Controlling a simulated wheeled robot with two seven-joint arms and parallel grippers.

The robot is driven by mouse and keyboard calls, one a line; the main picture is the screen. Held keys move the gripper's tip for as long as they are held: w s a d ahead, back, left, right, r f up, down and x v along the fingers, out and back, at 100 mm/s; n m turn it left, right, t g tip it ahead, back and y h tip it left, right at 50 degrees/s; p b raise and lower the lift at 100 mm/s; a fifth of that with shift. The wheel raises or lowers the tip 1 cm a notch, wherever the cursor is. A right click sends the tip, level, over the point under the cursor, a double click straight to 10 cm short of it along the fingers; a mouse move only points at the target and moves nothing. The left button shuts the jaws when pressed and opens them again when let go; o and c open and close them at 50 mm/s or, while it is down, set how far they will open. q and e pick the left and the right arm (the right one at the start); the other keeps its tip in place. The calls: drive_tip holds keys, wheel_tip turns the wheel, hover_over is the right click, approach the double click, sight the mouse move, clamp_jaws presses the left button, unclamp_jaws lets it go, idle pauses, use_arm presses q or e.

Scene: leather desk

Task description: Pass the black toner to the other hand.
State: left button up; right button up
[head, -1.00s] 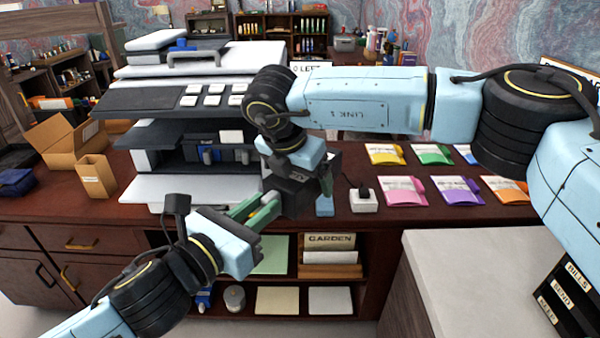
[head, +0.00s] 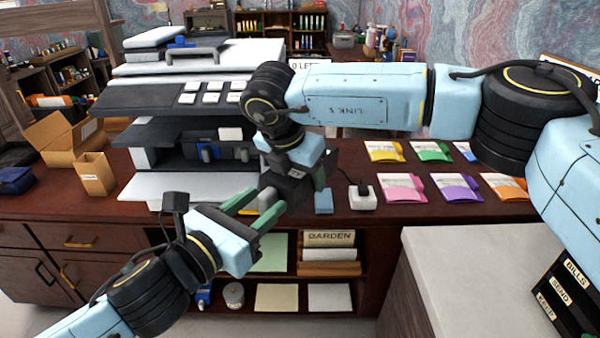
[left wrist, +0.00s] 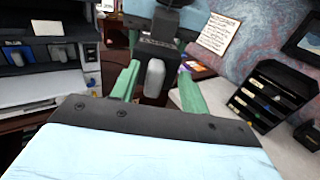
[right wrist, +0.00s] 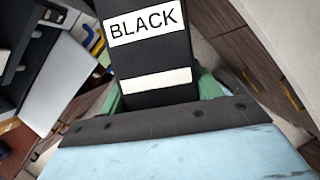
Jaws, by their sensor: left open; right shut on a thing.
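The black toner (right wrist: 150,58) is a long dark block with a white "BLACK" label, held between the green fingers of my right gripper (right wrist: 160,98) in the right wrist view. In the head view the toner (head: 270,196) is partly hidden below my right gripper (head: 300,182), in front of the printer. My left gripper (head: 256,208) is open, its green fingers pointing up at the toner's lower end. In the left wrist view the toner's end with a grey tab (left wrist: 154,78) shows between the open left fingers (left wrist: 158,88). I cannot tell whether they touch it.
The large printer (head: 205,95) stands on the desk behind the grippers, its white tray (head: 185,188) close by. A white socket block (head: 363,198) and coloured packets (head: 403,188) lie to the right. An open shelf (head: 330,268) is below.

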use_arm(q)
drive_tip(key=v, duration=0.7)
drive_tip(key=w+a+f+n+y, duration=0.35)
drive_tip(key=w+f+n, duration=0.2)
drive_tip(key=f, duration=0.35)
drive_tip(key=w+a+f+n+y, duration=0.3)
drive_tip(key=w+a+f+n, duration=0.1)
drive_tip(key=f+n, duration=0.4)
drive_tip(key=s+a+f+n+g+y, duration=0.2)
drive_tip(key=a+f+n, duration=0.25)
drive_tip(key=f, duration=0.65)
drive_tip(key=s+a+f+n+g+y, duration=0.1)
drive_tip(key=s+a+f+n+g, duration=0.3)
drive_tip(key=f, duration=0.7)
drive_tip(key=s+a+f+n+g+y, duration=0.2)
drive_tip(key=s+a+f+n, duration=0.1)
drive_tip(key=s+f+n, duration=0.95)
drive_tip(key=s+f+n+g, duration=0.1)
drive_tip(key=s+f, duration=0.3)
drive_tip(key=s, duration=0.5)
drive_tip(key=s+d+f+n+g, duration=0.1)
drive_tip(key=s+f+n+g, duration=0.1)
drive_tip(key=s+f, duration=0.3)
drive_tip(key=s+f+n+g, duration=0.2)
drive_tip(key=s+f+n, duration=0.1)
drive_tip(key=s, duration=1)
drive_tip(key=shift+d+f+n, duration=0.35)
drive_tip(key=shift+f, duration=0.55)
